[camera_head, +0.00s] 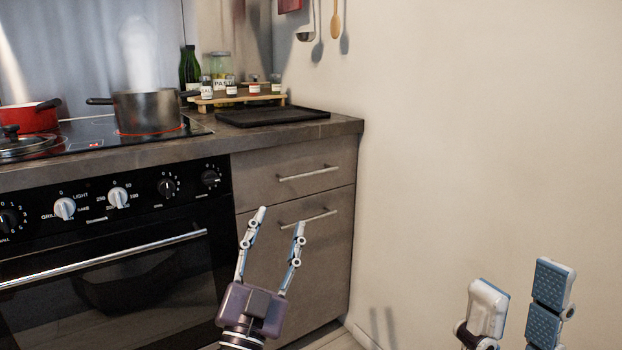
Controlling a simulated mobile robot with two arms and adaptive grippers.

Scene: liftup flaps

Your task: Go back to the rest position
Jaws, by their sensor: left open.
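My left gripper (281,217) is open and empty, its two fingers pointing up in front of the lower cabinet door. My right gripper (522,274) is at the lower right, in front of the bare wall. Its two fingers are apart with nothing between them, and its base is cut off by the picture's lower edge. Neither gripper appears to touch anything.
A cabinet with a drawer (290,170) and a door (330,255) stands beside a black oven (120,270). A steaming pot (148,114) and a red pot (30,118) are on the cooktop. A black tray (270,117) lies on the counter. The wall (460,130) is at right.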

